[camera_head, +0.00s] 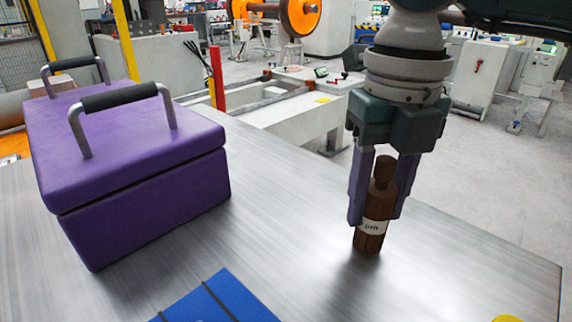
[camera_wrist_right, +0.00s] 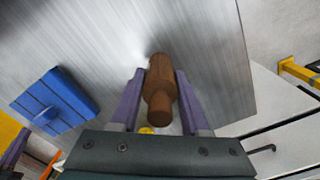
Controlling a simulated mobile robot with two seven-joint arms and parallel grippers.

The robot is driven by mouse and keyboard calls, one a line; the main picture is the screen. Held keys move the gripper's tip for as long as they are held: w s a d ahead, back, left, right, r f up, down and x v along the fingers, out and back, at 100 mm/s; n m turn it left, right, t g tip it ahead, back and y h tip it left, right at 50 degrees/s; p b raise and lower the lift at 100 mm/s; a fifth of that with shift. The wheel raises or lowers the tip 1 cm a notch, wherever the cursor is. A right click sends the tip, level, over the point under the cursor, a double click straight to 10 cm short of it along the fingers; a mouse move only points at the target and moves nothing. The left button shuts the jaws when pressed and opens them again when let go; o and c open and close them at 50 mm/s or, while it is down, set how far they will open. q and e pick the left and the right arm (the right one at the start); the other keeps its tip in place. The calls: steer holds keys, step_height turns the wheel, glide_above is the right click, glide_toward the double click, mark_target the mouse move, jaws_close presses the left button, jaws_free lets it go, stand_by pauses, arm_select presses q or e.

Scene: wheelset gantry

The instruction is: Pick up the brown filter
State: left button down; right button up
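The brown filter (camera_head: 371,232) is a dark, bottle-like cylinder with a narrow neck and a white label, upright over the metal table. My right gripper (camera_head: 378,215) points down over it, with one purple finger on each side of its body. In the right wrist view the filter (camera_wrist_right: 159,75) lies between the two fingertips (camera_wrist_right: 160,72), which appear to touch its sides. I cannot tell whether its base is touching the table.
A purple lidded box (camera_head: 150,200) with two dark handles stands on the table (camera_head: 300,220) at the left. A blue slotted block (camera_head: 215,300) lies at the front, and a yellow item (camera_head: 507,318) is at the front right edge. The table around the filter is clear.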

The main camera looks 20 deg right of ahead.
jaws_close()
steer(key=shift+r, duration=0.1)
